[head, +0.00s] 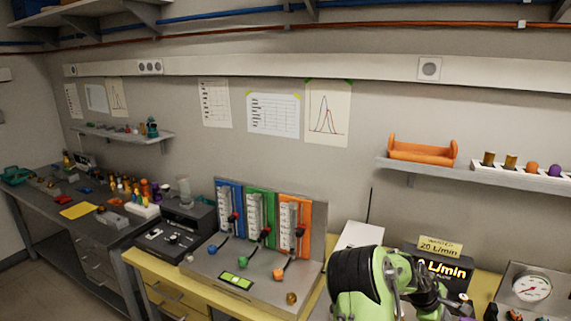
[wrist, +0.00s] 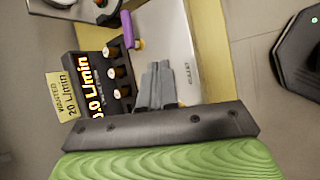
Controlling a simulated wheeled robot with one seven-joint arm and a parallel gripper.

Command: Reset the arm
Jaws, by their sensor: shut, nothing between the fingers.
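My arm, green and black, stands at the lower right in the head view, in front of the bench. In the wrist view my gripper (wrist: 158,66) has its two grey fingers together, with nothing between them. The fingers are over a silver panel (wrist: 182,45), beside a black display box (wrist: 98,82) reading 0.0 L/min. In the head view the arm partly covers this display (head: 447,270), and I cannot make out the fingertips there.
A yellow sign (head: 440,247) reads wanted 20 L/min. A panel with blue, green and orange flowmeters (head: 262,225) stands left of my arm. A round gauge (head: 531,287) is at right. An orange rack (head: 422,149) sits on the wall shelf.

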